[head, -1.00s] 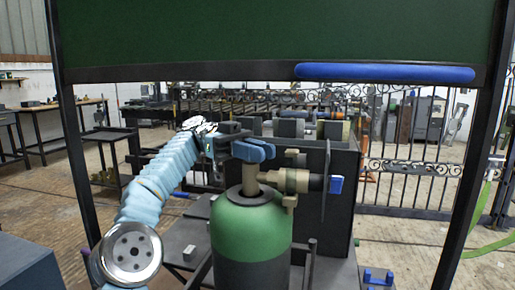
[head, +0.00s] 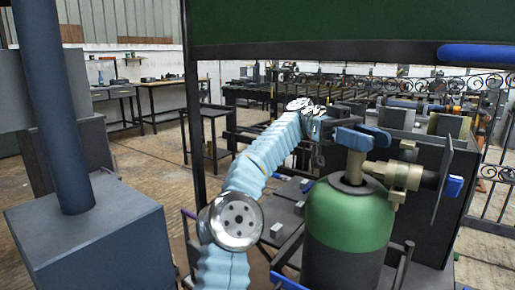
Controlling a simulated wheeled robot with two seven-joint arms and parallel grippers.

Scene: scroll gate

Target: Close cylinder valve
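The gas cylinder (head: 350,222), with a green shoulder and dark body, stands upright right of centre. Its brass valve stem (head: 355,166) rises from the top, with a brass side fitting (head: 393,175) and a blue knob (head: 453,187) to the right. My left arm comes up from the bottom. My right gripper is out of view.
A dark box (head: 425,155) stands close behind the cylinder. A dark green panel (head: 350,20) with a blue bar (head: 478,54) hangs above in a dark frame (head: 193,110). A blue-grey block (head: 95,240) with a post stands at left. Floor shows between them.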

